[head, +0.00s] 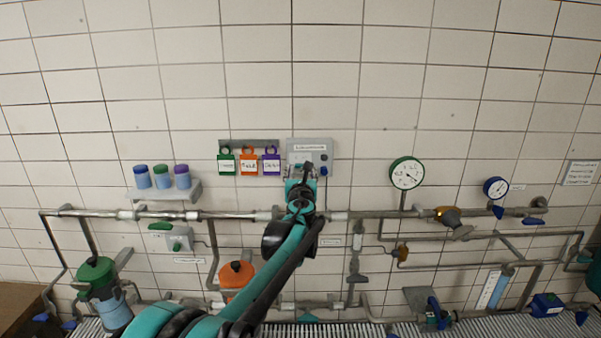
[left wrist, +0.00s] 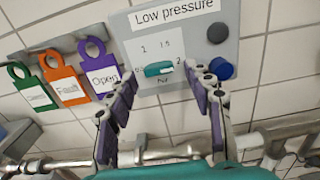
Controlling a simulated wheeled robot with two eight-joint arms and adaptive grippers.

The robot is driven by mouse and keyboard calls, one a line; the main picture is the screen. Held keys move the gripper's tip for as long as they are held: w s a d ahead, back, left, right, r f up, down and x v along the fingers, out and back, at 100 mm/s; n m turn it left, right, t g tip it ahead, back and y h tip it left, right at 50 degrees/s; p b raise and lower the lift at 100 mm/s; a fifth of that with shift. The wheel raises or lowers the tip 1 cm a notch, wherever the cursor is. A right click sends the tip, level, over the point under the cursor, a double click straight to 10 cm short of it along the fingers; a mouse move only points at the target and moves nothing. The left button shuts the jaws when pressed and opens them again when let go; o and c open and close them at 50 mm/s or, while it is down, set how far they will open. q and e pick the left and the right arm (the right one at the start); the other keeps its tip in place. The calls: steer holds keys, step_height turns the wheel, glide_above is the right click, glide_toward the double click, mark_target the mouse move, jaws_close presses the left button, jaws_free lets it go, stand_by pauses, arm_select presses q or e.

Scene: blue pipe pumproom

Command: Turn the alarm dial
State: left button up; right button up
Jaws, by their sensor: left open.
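The alarm dial (left wrist: 158,69) is a small teal knob on a grey wall box (left wrist: 183,28) labelled "Low pressure", with numbers around it. My left gripper (left wrist: 162,78) is open, its two purple-padded fingers on either side of the dial in the left wrist view. Whether they touch it I cannot tell. In the head view the grey box (head: 310,146) is on the wall, and my left gripper (head: 304,175) is in front of its lower part, hiding the dial. My right gripper is not in view.
The box also carries a dark round button (left wrist: 218,33) and a blue knob (left wrist: 222,68). Green, orange and purple tags (left wrist: 102,77) hang to its left. A horizontal pipe (head: 240,215) runs below the box. The tiled wall above is clear.

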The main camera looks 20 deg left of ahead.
arm_select(q)
steer(key=v, duration=1.1)
steer(key=shift+s, duration=0.35)
steer(key=shift+d, duration=0.15)
steer(key=s+a+f+n+g+b, duration=0.3)
steer(key=s+f+n+b, duration=0.3)
steer(key=s+f+n, duration=0.4)
steer(key=s+a+f+n+g+b, duration=0.3)
steer(key=s+f+n+b, duration=0.4)
steer(key=f, duration=0.5)
steer(key=s+d+f+n+g+h+b, duration=0.2)
steer(key=s+d+f+n+b, duration=0.2)
steer(key=s+f+n, duration=0.4)
steer(key=s+d+f+n+g+h+b, duration=0.2)
steer(key=s+f+n, duration=0.6)
steer(key=f, duration=0.8)
steer(key=s+d+h+b, duration=0.1)
steer(key=s+d+b, duration=0.1)
steer(key=s+b, duration=0.1)
steer(key=shift+d+f, duration=0.35)
steer(key=shift+d, duration=0.05)
